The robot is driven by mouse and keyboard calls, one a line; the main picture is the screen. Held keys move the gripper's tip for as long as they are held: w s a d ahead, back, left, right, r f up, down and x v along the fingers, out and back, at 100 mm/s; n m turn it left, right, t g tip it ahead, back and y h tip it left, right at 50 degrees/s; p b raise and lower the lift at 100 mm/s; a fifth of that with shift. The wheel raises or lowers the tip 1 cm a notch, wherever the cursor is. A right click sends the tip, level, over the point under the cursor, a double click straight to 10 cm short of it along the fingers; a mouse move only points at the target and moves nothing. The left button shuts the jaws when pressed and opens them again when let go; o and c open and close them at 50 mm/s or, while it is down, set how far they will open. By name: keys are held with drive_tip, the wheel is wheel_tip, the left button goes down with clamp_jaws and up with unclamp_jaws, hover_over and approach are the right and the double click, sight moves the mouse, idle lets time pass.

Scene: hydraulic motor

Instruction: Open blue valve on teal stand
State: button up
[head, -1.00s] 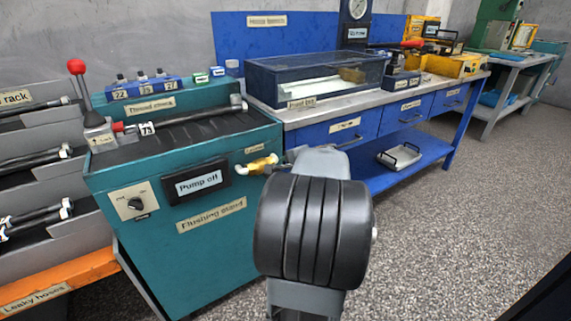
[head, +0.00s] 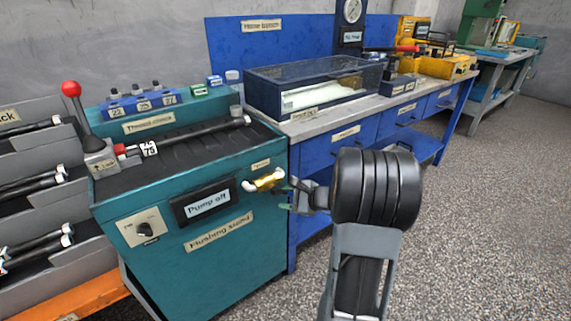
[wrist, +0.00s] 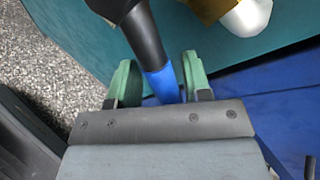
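The teal stand (head: 190,270) is at left centre in the head view, with a small brass valve (head: 267,181) with white ends on its front right corner. In the wrist view the valve's handle is black with a blue tip (wrist: 162,84); part of the brass body (wrist: 207,8) and a white end (wrist: 249,16) show at the top. My gripper (head: 290,196) is beside the valve. Its green fingers (wrist: 160,75) stand on either side of the blue tip in the wrist view, apart, with narrow gaps showing. The handle is hardly readable in the head view.
A blue bench (head: 340,155) with a clear-sided tank (head: 312,82) stands right behind the stand. A lever with a red knob (head: 71,89) rises at the stand's left. A hose rack (head: 40,210) is at far left. Speckled floor (head: 480,220) is open at right.

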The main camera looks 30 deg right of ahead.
drive_tip(key=a+f+m+t+y+b, duration=0.2)
drive_tip(key=a+m+y, duration=0.2)
drive_tip(key=a+m, duration=0.2)
drive_tip(key=f+p+v, duration=0.1)
drive_tip(key=p+v, duration=0.3)
drive_tip(key=v, duration=1.1)
drive_tip(key=s+a+r+n+g+h+p, duration=0.3)
drive_tip(key=a+r+n+g+p, duration=0.3)
drive_tip(key=r, duration=0.8)
drive_tip(key=s+a+r+n+g+h+p, duration=0.2)
drive_tip(key=a+r+n+g+h+p, duration=0.2)
drive_tip(key=a+r+n+g+p, duration=0.3)
drive_tip(key=shift+s+a+r+n+p, duration=0.4)
drive_tip(key=shift+a+r+n+p, duration=1.8)
drive_tip(key=shift+r+n+p, duration=2.15)
drive_tip(key=shift+f+m+p, duration=0.35)
drive_tip(key=shift+f+p, duration=0.25)
drive_tip(key=shift+f, duration=0.35)
